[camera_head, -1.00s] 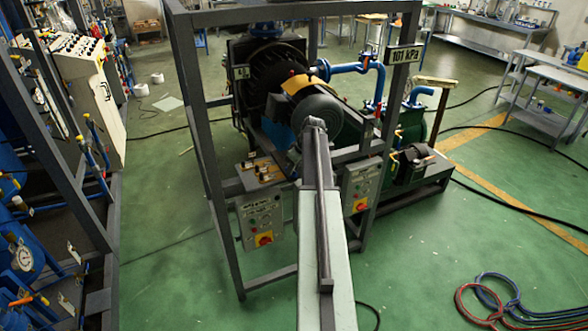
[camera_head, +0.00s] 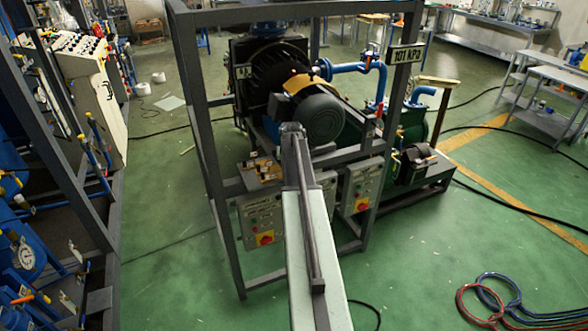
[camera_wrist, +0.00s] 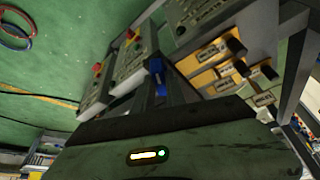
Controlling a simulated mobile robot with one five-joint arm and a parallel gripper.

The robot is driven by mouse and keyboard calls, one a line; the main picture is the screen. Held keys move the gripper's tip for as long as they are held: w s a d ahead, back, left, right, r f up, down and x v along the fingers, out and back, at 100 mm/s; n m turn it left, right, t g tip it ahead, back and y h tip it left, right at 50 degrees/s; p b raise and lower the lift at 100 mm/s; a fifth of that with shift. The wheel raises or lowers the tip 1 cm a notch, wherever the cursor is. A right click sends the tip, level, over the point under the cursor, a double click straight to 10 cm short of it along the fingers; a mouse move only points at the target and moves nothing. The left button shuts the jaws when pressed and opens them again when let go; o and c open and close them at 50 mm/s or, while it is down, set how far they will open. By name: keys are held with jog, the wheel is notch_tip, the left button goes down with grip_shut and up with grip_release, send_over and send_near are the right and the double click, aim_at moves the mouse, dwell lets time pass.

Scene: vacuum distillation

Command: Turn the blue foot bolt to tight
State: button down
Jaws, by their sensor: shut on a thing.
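The blue foot bolt (camera_wrist: 157,68) shows in the wrist view as a small upright blue piece just beyond the dark gripper body. My gripper (camera_wrist: 163,88) is shut on it, though the jaws are dark and the contact is partly hidden. In the head view my gripper (camera_head: 291,129) is at the near left foot of the grey motor (camera_head: 322,118), inside the dark steel frame. The bolt itself is hidden behind my arm there. I cannot read how tight it is.
Switch boxes with red-and-yellow knobs hang on the frame, one left (camera_head: 262,218) and one right (camera_head: 361,188) of my arm. A panel with yellow labels (camera_head: 262,170) sits close left of my gripper. Frame posts (camera_head: 203,130) stand around it.

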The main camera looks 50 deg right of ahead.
jog(key=m+g, duration=0.1)
jog(key=m, duration=0.3)
jog(key=m+g+h, duration=0.1)
jog(key=m, duration=0.2)
jog(key=shift+w+g, duration=0.25)
jog(key=shift+g, duration=0.05)
jog(key=m+g, duration=0.2)
jog(key=m, duration=0.3)
jog(key=shift+m, duration=0.3)
jog(key=shift+s, duration=0.1)
jog(key=c, duration=1.4)
grip_release()
jog(key=shift+o, duration=0.2)
jog(key=p+v, duration=0.7)
jog(key=shift+w+r, duration=0.2)
jog(key=shift+r, duration=0.2)
